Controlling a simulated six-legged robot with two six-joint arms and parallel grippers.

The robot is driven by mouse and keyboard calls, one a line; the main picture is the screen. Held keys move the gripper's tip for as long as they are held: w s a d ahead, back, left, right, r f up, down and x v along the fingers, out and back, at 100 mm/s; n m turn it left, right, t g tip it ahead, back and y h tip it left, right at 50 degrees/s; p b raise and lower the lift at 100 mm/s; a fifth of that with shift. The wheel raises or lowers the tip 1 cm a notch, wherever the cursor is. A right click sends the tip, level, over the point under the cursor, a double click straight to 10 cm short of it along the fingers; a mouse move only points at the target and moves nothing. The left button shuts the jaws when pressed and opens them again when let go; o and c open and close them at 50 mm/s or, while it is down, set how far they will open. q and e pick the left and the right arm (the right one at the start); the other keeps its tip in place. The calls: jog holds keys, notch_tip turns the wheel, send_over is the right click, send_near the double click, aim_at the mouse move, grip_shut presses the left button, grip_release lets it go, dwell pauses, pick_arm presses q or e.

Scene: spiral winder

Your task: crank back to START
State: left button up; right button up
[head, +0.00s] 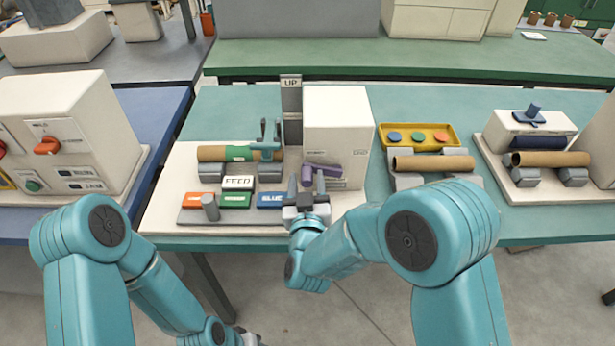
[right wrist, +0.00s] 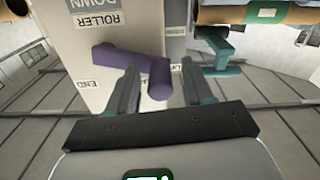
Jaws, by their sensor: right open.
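The white winder box (head: 338,125) stands on the middle bench, with a purple crank (head: 322,171) low on its front. My right gripper (head: 306,186) is open at the crank's left end. In the right wrist view, the crank's knob (right wrist: 160,80) lies between the two open fingers, with gaps visible on both sides. The crank arm (right wrist: 118,57) runs left from the knob there. An END label (right wrist: 88,84) shows on the box face; another label behind the knob is mostly hidden, so I cannot read it. My left arm is low at left; its fingers are out of view.
Left of the box are a cardboard tube (head: 212,153) with a green band on grey rests, a teal lever (head: 265,146), an UP post (head: 291,100) and a button panel (head: 233,215). A yellow tray (head: 420,127) and another tube (head: 432,163) are at right.

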jog(key=shift+s, duration=0.1)
jog(key=shift+c, duration=0.3)
grip_shut()
jog(key=shift+m+b, duration=0.4)
jog(key=shift+b, duration=0.6)
jog(key=shift+r, duration=0.3)
jog(key=shift+o, duration=0.3)
grip_release()
jog(key=shift+d+f, duration=0.1)
